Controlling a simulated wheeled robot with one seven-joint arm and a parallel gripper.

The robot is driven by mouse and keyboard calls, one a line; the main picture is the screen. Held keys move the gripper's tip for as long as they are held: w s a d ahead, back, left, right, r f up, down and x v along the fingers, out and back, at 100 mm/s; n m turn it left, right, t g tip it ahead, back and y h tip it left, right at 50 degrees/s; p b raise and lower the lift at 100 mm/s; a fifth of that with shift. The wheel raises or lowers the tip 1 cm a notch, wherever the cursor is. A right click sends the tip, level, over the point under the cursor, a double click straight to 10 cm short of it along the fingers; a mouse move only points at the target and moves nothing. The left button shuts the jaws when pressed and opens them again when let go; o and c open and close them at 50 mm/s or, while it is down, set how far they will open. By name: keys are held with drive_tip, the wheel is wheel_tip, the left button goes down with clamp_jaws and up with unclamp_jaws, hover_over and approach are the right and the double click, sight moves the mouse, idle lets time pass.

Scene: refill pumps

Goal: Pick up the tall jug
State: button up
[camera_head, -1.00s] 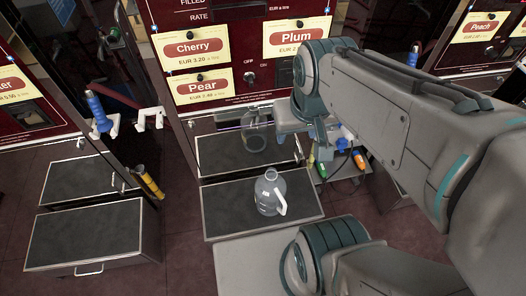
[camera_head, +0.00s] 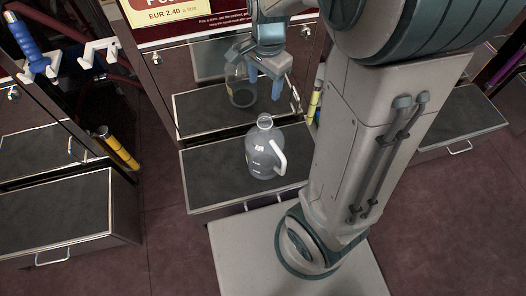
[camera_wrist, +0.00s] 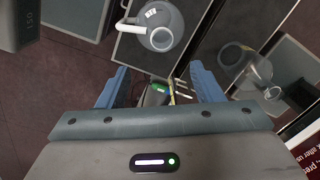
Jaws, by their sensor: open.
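A clear, pale jug (camera_head: 262,152) with a white handle on its right side stands upright on a dark-topped drawer shelf (camera_head: 215,160). It is the only jug I can make out. It also shows at the top edge of the wrist view (camera_wrist: 160,27), with its handle to the left. My gripper (camera_head: 274,88) is open with blue fingers, above and behind the jug, apart from it. In the wrist view my gripper (camera_wrist: 162,82) has nothing between its fingers, and the jug lies beyond the fingertips.
A second jug shape (camera_head: 241,88) in the shiny back panel looks like a reflection. Another drawer (camera_head: 55,215) juts out at left. Colored tools (camera_wrist: 158,90) show behind my fingers.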

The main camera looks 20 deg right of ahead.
drive_tip(key=m+b, duration=0.2)
drive_tip(key=b, duration=0.1)
hover_over(265, 142)
drive_tip(key=w, duration=0.4)
wheel_tip(265, 142, down, 7)
drive_tip(key=f+b, duration=0.1)
drive_tip(key=f, duration=0.3)
drive_tip(key=f+b, duration=0.2)
drive_tip(key=f, duration=0.1)
drive_tip(key=shift+s+d+f, duration=0.15)
drive_tip(key=shift+s+f, duration=0.05)
drive_tip(key=shift+f, duration=0.2)
drive_tip(key=f+b, duration=0.2)
drive_tip(key=f, duration=0.1)
drive_tip(key=f+b, duration=0.1)
drive_tip(key=f, duration=0.1)
drive_tip(key=shift+s+d+f, duration=0.1)
drive_tip(key=shift+s+d, duration=0.1)
drive_tip(key=shift+d, duration=0.1)
clamp_jaws()
drive_tip(key=shift+r, duration=0.2)
